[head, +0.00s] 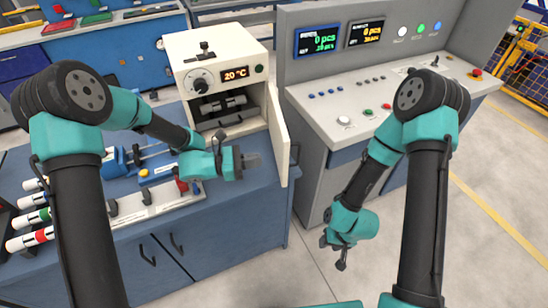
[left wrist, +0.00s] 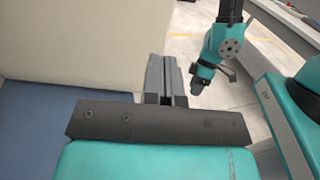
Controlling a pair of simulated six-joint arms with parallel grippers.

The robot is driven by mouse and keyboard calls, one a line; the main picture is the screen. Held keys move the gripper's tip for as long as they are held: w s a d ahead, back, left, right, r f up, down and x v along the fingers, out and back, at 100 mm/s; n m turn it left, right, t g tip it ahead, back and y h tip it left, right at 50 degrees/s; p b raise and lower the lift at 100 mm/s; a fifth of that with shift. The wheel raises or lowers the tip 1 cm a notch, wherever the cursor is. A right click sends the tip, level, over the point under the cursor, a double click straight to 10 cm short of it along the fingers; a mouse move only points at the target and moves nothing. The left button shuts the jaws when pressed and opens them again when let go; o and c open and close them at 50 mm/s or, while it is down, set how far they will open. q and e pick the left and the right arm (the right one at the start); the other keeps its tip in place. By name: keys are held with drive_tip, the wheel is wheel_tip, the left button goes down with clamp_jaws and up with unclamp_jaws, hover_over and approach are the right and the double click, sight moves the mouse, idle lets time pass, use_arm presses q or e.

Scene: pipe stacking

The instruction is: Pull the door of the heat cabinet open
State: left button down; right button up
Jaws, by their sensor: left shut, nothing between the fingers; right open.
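The heat cabinet (head: 184,48) is a white box with a dial and a "20 °C" display, on the blue bench. Its white door (head: 278,135) stands swung out on the right side, so the front opening shows. A small dark handle (head: 295,153) shows on the door's outer side. My left gripper (head: 256,160) is shut and empty, in front of the opening with its tips close to the door's inner face; contact cannot be told. In the left wrist view its fingers (left wrist: 161,78) are together beside a cream panel (left wrist: 75,45), apparently the door. My right gripper (head: 336,250) is open, low and right of the door.
A dark rack (head: 222,103) sits inside the cabinet. A grey control console (head: 305,85) stands right of the door. Tubes with coloured bands (head: 38,217) and a blue fixture (head: 118,163) lie on the bench at left. The floor (head: 400,262) around my right gripper looks clear.

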sight(282, 157)
use_arm(q)
drive_tip(key=d, duration=0.6)
drive_tip(key=shift+w, duration=0.25)
drive_tip(key=shift+d, duration=0.1)
